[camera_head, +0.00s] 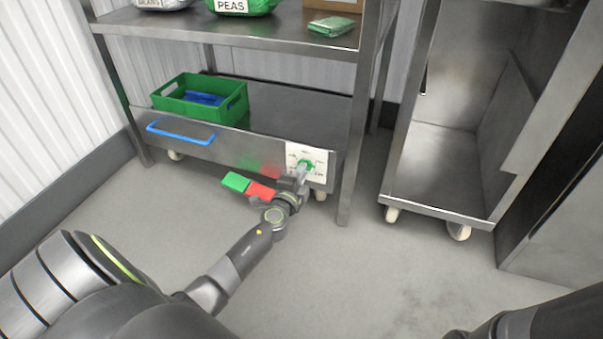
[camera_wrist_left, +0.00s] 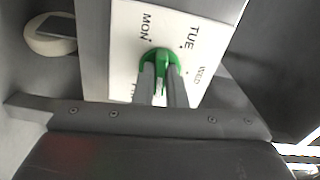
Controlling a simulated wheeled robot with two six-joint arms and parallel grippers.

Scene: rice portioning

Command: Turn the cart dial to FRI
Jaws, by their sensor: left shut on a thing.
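The cart (camera_head: 225,147) is a low steel one under the shelf. A white dial plate (camera_head: 320,157) is on its front at the right end. The green dial (camera_head: 306,164) sits on this plate. My left gripper (camera_head: 301,173) is shut on the dial. In the left wrist view, both fingers (camera_wrist_left: 162,88) grip the green dial (camera_wrist_left: 161,57) against the white plate (camera_wrist_left: 125,60). MON, TUE and WED are readable there; another label beginning with F is mostly hidden behind the fingers. I cannot tell which day the dial points to. My right gripper is out of view.
A green crate (camera_head: 170,103) with something blue inside stands on the cart. A blue handle (camera_head: 181,133) is on the cart's front. A steel rack (camera_head: 440,206) stands right. Floor in front is clear.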

